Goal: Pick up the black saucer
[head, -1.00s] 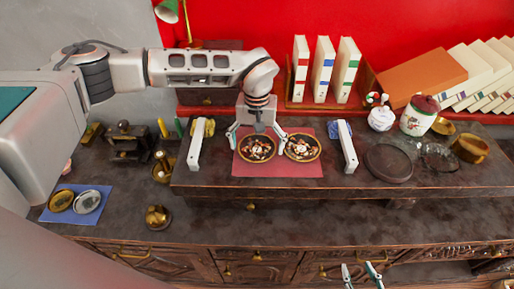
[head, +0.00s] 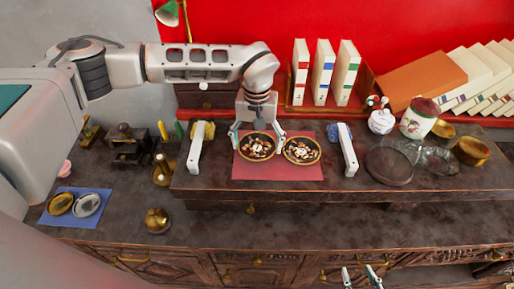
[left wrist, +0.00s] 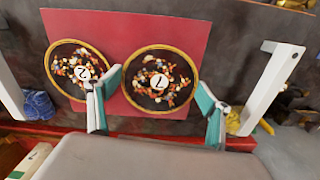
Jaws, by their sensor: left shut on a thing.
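Two round black saucers with gold rims and a colourful pattern lie side by side on the red mat (head: 240,174). The left one in the head view (head: 256,147) carries a white disc marked 1 in the left wrist view (left wrist: 160,81). My left gripper (head: 257,134) reaches down over it, and its two teal-grey fingers are shut on opposite sides of this saucer; they also show in the left wrist view (left wrist: 160,105). The other saucer (head: 302,150), marked 2, lies close beside one finger. My right gripper (head: 361,278) is at the bottom edge, fingers apart and empty.
White slanted bars (head: 195,147) (head: 348,150) stand on either side of the mat. A dark plate (head: 389,166), a glass dish (head: 438,160), a floral jar (head: 419,117) and gold bowls (head: 472,151) crowd the right. Books (head: 323,71) stand behind. The lower counter in front is mostly clear.

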